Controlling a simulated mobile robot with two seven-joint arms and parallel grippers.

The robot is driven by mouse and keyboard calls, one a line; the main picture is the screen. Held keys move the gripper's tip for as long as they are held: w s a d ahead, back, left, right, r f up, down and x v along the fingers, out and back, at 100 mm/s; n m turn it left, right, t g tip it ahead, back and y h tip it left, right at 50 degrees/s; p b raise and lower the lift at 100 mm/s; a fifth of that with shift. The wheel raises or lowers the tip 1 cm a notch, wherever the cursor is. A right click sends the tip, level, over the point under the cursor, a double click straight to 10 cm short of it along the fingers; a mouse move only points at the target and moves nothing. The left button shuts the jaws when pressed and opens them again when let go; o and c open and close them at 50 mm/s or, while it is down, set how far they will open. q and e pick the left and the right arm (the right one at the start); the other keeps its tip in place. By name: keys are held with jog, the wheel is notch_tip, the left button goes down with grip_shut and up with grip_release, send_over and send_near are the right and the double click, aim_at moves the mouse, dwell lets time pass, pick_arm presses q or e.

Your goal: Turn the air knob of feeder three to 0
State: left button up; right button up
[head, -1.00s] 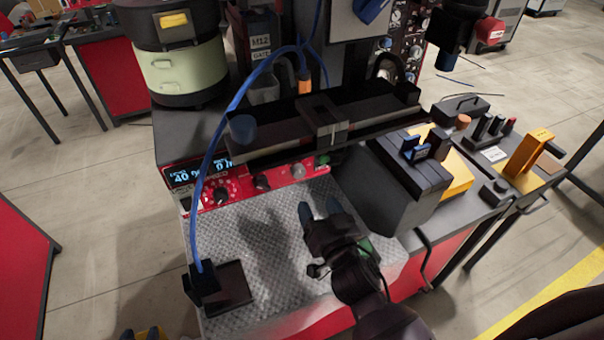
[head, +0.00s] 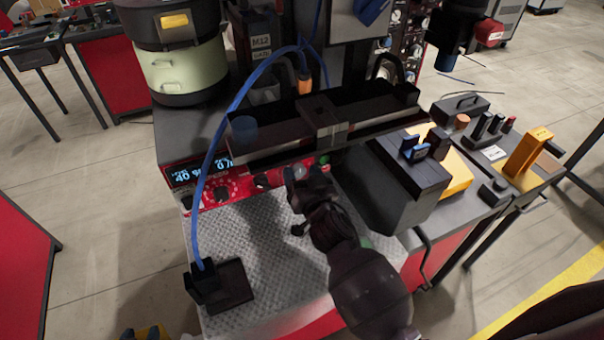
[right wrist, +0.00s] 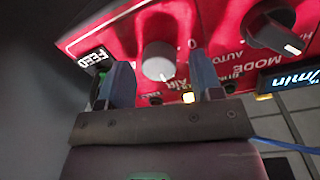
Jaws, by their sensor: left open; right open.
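The grey air knob (right wrist: 158,60) stands on the red control panel (right wrist: 110,45) in the right wrist view, with "Air" lettering and a "0" mark beside it. My right gripper (right wrist: 160,82) is open, one blue finger on each side of the knob; I cannot tell whether they touch it. In the head view my right gripper (head: 284,176) reaches the front of the red panel (head: 218,190) and hides part of it.
A dark mode knob (right wrist: 278,28) and a green FEED button (right wrist: 98,90) sit near the air knob. A black rail (head: 270,150) runs above the panel. A blue cable (head: 205,165) hangs at the left to a black holder (head: 235,283) on the metal plate.

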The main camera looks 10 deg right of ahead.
jog(key=c, duration=0.9)
jog(key=shift+c, duration=0.2)
jog(key=shift+n, duration=0.3)
jog(key=n, duration=0.3)
jog(key=shift+n, duration=0.4)
jog(key=n, duration=0.4)
jog(key=shift+a+n, duration=0.1)
jog(key=shift+n, duration=0.2)
jog(key=n, duration=0.4)
jog(key=shift+n+t+y+b, duration=0.3)
jog(key=shift+n+b, duration=0.1)
jog(key=shift+a+f+n, duration=0.1)
jog(key=shift+n, duration=2.3)
